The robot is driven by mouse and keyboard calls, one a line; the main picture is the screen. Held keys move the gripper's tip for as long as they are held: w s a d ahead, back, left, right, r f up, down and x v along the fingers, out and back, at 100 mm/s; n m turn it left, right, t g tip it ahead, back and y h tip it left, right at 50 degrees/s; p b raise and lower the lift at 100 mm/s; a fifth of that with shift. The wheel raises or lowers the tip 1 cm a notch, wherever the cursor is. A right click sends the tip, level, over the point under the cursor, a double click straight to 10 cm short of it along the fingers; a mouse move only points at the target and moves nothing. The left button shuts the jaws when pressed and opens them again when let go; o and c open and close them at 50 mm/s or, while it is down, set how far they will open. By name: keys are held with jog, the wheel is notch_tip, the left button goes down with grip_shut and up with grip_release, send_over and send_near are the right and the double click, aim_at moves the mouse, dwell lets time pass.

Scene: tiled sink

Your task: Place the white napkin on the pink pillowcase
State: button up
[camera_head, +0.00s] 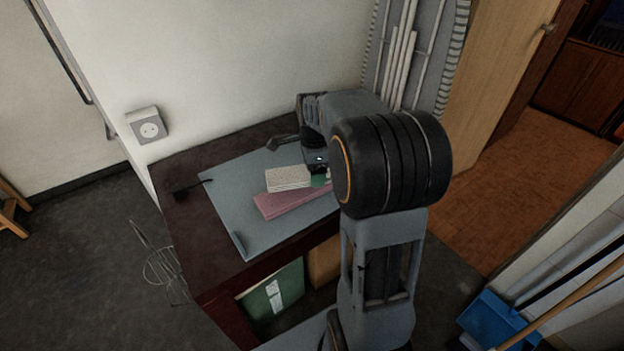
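The white napkin (288,178) is a pale folded rectangle above the grey-blue mat on the dark desk. The pink pillowcase (287,203) is a flat folded strip lying on the mat just in front of it. The napkin's front edge meets or overlaps the pillowcase's back edge in the picture; I cannot tell whether it rests on it. The dark end of my arm with my gripper (316,162) is just behind and right of the napkin. My arm hides the fingertips and the right end of the pillowcase, so their contact with the napkin is unclear.
The grey-blue mat (235,205) has bare room to the left and front. A black item (190,190) lies at the desk's left edge. A small green item (320,180) shows beside the napkin. A wall stands behind the desk (190,235); a green binder (273,298) sits below.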

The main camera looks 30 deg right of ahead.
jog(key=shift+w+f, duration=0.25)
jog(key=shift+f, duration=0.1)
jog(key=shift+w+f+b, duration=0.15)
jog(key=shift+f+b, duration=0.35)
jog(key=shift+f, duration=1.15)
jog(key=shift+f, duration=0.2)
jog(key=o, duration=0.8)
jog(key=shift+o, duration=0.2)
jog(key=shift+r, duration=0.1)
